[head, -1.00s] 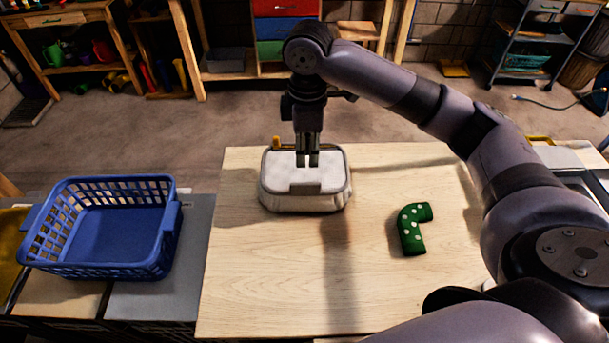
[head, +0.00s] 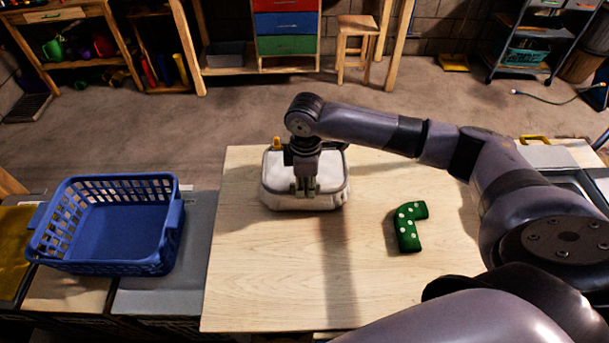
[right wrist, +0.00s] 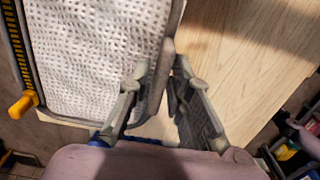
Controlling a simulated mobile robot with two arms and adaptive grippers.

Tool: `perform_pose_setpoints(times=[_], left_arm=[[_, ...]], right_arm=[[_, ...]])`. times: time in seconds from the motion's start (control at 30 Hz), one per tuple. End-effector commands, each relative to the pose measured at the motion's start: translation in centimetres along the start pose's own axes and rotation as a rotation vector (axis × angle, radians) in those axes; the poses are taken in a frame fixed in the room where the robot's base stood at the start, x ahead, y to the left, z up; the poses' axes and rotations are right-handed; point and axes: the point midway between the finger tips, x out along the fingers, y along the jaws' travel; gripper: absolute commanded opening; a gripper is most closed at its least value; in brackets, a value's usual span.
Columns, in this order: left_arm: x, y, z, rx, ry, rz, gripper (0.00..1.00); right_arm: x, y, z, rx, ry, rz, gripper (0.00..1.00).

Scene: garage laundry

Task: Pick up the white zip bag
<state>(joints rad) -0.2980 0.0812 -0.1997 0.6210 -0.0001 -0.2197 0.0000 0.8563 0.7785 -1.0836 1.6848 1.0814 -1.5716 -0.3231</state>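The white zip bag (head: 333,172) sits on the wooden table, with grey trim and an orange zip pull. It also shows in the right wrist view (right wrist: 95,55), where its textured white top fills the upper left. My right gripper (head: 306,186) points down at the bag's near side and hides part of it. In the right wrist view its two fingers (right wrist: 160,68) are apart, with the bag's grey edge between their tips. I cannot tell whether both fingers touch that edge. My left gripper is not in view.
A green piece with white dots (head: 408,228) lies on the table (head: 262,275) to the right of the bag. A blue basket (head: 105,268) stands on the left. The table's near-left part is clear. Shelves and a stool (head: 354,42) stand behind.

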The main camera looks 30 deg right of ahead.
Motion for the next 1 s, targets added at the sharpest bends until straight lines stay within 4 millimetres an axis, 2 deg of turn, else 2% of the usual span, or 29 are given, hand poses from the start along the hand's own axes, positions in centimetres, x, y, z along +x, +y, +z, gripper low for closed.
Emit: perform_pose_setpoints(times=[0.13, 0.43, 1.0], left_arm=[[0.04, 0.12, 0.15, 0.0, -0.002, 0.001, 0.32], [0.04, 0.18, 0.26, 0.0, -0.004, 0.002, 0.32], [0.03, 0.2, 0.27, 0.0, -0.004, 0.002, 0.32]], right_arm=[[0.02, 0.0, -0.01, 0.0, 0.0, 0.0, 0.19], [-0.02, 0.01, -0.01, 0.0, 0.0, 0.0, 0.0], [-0.1, 0.06, -0.02, 0.001, 0.001, 0.002, 0.0]])
